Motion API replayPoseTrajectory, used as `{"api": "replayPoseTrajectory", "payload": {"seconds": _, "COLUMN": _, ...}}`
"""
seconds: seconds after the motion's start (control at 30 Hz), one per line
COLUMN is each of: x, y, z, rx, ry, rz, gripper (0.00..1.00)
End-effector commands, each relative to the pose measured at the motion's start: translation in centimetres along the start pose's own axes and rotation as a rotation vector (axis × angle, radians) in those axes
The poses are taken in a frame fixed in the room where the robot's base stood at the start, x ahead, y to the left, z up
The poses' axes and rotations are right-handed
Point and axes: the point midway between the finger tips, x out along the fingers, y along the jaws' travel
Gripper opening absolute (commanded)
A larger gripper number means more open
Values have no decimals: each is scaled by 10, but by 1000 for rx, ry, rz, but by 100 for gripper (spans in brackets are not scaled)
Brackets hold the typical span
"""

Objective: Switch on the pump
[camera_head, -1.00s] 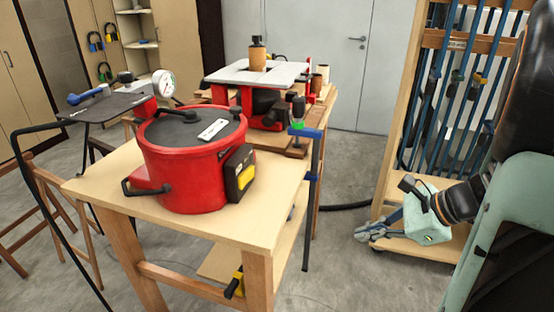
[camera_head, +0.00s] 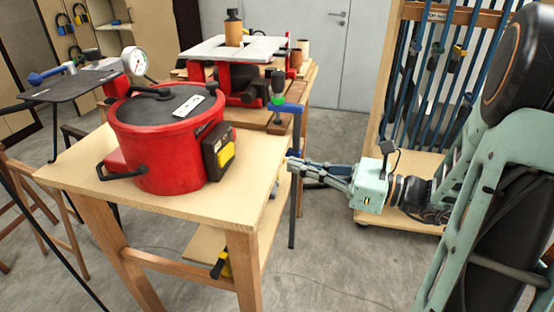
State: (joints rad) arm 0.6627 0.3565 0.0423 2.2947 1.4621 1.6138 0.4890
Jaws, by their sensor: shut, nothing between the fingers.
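A red round pot-like vessel (camera_head: 165,155) with a black lid stands on the wooden table. On its right side is a black box (camera_head: 212,152) with a yellow switch (camera_head: 223,156) facing right. I take this red unit to be the pump; no label confirms it. My gripper (camera_head: 296,166) is at the right edge of the table, pointing left with its fingers together and empty. Its tips appear close to the clamp bar by the table edge; I cannot tell whether they touch. A gap separates them from the yellow switch.
A blue-and-black clamp (camera_head: 277,105) stands upright at the table's right edge, between gripper and black box. Behind is a red-legged machine (camera_head: 240,85) with a bottle on top. A pressure gauge (camera_head: 134,61) is at back left. A clamp rack (camera_head: 430,60) stands at right.

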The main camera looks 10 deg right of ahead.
Motion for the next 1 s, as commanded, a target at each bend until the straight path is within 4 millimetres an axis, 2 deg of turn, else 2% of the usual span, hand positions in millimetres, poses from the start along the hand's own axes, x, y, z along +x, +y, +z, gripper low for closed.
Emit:
{"api": "replayPoseTrajectory", "payload": {"seconds": 0.4, "x": 87, "y": 2, "z": -1, "rx": 0, "ry": 1, "rz": 6, "gripper": 0}}
{"api": "replayPoseTrajectory", "payload": {"seconds": 0.53, "x": 108, "y": 2, "z": -1, "rx": 1, "ry": 1, "rz": 6, "gripper": 0}}
{"api": "replayPoseTrajectory", "payload": {"seconds": 0.73, "x": 126, "y": 1, "z": 0, "rx": 0, "ry": 1, "rz": 3, "gripper": 0}}
{"api": "replayPoseTrajectory", "payload": {"seconds": 1.0, "x": 128, "y": 1, "z": 0, "rx": 0, "ry": 2, "rz": 2, "gripper": 0}}
